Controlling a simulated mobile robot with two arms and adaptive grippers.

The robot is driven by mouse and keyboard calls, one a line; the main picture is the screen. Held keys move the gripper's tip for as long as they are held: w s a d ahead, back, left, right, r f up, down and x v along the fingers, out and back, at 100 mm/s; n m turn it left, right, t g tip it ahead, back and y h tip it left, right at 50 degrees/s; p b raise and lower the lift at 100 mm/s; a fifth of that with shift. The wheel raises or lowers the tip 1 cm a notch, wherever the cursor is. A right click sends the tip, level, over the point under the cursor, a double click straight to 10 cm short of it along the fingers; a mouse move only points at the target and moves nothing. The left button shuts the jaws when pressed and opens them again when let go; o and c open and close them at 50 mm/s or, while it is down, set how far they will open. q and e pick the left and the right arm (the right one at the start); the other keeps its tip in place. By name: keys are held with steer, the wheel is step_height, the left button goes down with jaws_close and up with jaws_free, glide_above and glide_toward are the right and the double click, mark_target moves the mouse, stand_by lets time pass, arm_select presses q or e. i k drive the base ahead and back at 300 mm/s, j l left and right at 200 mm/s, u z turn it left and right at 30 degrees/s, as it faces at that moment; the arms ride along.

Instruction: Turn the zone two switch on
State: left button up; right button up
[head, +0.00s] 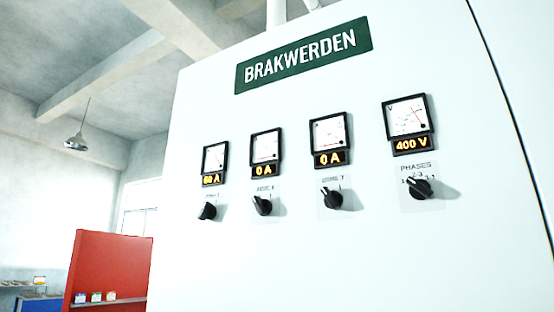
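A white cabinet (330,262) carries a row of black rotary switches under panel meters. The second switch from the left (262,205) has a small label that looks like a zone label, but its number is too blurred to read. Its knob points to the upper left, and the meter above it (265,153) reads 0 A. The leftmost switch (207,211) is turned differently, and its meter (214,163) reads 60 A. The third switch (331,198) points to the upper left under a meter (331,140) reading 0 A. Neither of my grippers is in view.
The rightmost switch (420,189) is marked PHASES, under a meter (408,124) reading 400 V. A green BRAKWERDEN sign (304,57) is above. A red panel (110,268) and shelf with small boxes stand at the lower left. Nothing blocks the cabinet front in view.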

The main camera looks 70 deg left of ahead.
mark_target(264, 207)
steer(key=u, duration=2.35)
